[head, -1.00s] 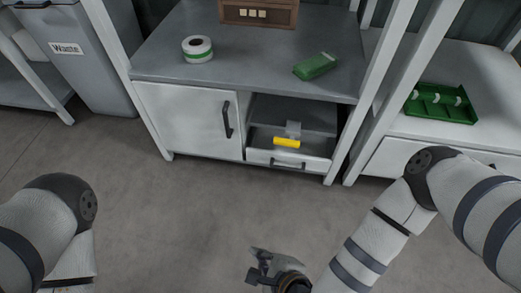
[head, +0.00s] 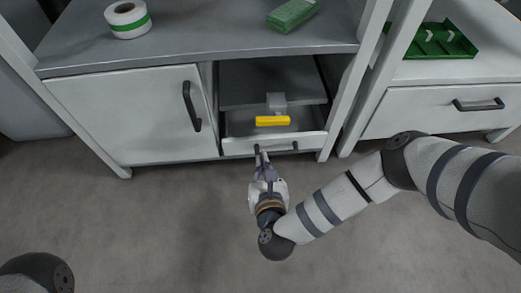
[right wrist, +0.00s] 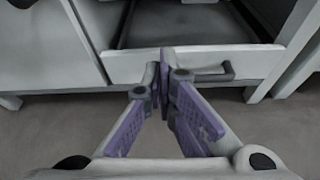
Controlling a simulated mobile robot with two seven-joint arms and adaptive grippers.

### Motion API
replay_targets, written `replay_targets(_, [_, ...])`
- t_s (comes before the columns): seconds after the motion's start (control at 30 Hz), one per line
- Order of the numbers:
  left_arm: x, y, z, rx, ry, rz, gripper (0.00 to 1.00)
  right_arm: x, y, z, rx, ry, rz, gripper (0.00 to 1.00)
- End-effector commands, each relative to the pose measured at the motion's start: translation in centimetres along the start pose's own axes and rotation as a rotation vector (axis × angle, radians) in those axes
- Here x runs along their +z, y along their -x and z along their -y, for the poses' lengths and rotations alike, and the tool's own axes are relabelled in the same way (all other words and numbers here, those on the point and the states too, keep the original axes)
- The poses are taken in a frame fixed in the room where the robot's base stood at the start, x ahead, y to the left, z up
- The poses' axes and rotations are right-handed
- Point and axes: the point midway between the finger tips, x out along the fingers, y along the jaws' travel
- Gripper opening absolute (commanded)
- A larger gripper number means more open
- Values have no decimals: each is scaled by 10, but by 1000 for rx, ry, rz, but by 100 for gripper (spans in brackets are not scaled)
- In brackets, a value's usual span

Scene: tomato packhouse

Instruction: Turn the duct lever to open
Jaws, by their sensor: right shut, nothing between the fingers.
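A yellow bar on a grey bracket (head: 272,121), which looks like the duct lever, shows in the open bay of the workbench in the head view. The yellow bar lies crosswise, left to right. My right gripper (head: 261,152) is shut and empty, at the drawer front just below and in front of the lever, near the left end of the dark drawer handle. I cannot tell whether it touches. In the right wrist view my closed fingers (right wrist: 167,62) point at the drawer front, and the lever is not visible there. My left gripper is out of view.
The drawer front (head: 240,146) stands below the bay. A white cupboard door (head: 130,115) closes the left side. A green-striped roll (head: 127,19) and a green box (head: 292,14) lie on the benchtop. A green tray (head: 450,42) sits at right. The floor in front is clear.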

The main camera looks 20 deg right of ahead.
Motion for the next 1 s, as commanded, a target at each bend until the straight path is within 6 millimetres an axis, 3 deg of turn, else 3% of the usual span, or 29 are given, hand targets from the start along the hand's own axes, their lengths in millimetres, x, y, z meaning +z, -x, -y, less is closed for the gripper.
replay_targets(0.37, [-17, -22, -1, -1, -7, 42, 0, -4, -84, 1, -1, 1, 0, 0])
replay_targets(0.5, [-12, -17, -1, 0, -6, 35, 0, 23, -75, 0, 2, -1, 0, 0])
replay_targets(0.6, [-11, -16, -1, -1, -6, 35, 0, 32, -72, 0, 2, 0, 0, 0])
replay_targets(1.0, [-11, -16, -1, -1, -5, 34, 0, 37, -69, 0, 1, 1, -2, 0])
